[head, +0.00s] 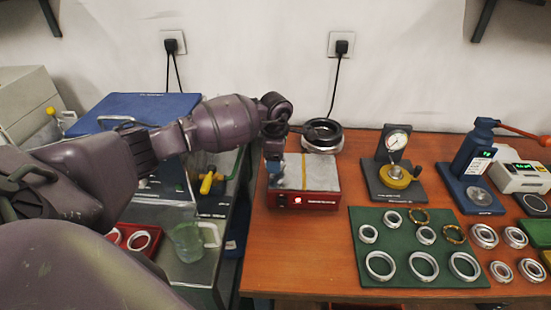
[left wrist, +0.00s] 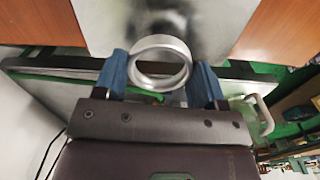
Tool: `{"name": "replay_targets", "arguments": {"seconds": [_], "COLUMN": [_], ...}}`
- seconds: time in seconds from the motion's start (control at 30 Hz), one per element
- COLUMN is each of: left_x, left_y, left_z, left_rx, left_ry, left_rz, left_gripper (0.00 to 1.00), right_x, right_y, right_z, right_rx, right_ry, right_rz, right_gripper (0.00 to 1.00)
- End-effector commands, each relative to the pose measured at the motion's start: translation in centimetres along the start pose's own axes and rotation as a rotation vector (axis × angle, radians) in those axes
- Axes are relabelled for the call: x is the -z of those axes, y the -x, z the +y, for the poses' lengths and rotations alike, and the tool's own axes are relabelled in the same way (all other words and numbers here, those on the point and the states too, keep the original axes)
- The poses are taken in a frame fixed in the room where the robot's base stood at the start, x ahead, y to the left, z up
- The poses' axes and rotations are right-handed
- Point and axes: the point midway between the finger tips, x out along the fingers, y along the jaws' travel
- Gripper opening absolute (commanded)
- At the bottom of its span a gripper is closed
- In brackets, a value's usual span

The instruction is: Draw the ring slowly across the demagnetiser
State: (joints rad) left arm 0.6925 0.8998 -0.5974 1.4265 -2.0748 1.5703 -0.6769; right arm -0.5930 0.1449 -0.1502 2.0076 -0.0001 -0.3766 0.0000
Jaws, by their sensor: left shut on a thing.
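The grey top (left wrist: 215,22) shows just beyond the ring. In the head view the gripper mostly hides the ring. Whether the ring touches the top, I cannot tell. My right gripper is not in view.
A dark-topped ring stack (head: 322,135) stands behind the demagnetiser. A dial gauge stand (head: 397,160) is to its right. A green mat (head: 395,243) with several rings lies in front right. A glass jug (head: 188,242) stands on the lower left bench, past a gap.

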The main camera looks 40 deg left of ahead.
Motion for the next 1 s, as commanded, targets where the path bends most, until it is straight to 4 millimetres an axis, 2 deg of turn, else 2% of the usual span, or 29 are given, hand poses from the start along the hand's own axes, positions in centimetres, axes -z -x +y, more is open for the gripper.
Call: {"name": "replay_targets", "arguments": {"seconds": [0.47, 1.0], "left_x": [0.0, -2.5], "left_y": [0.0, -0.2], "left_z": [0.0, 0.2], "left_rx": [0.000, 0.001], "left_ry": [0.000, -0.001], "left_rz": [0.000, 0.000], "left_gripper": [0.42, 0.42], "right_x": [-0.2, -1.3], "right_y": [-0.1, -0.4], "right_z": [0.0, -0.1], "right_rx": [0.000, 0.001], "right_ry": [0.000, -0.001], "right_rz": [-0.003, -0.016], "right_gripper": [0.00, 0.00]}}
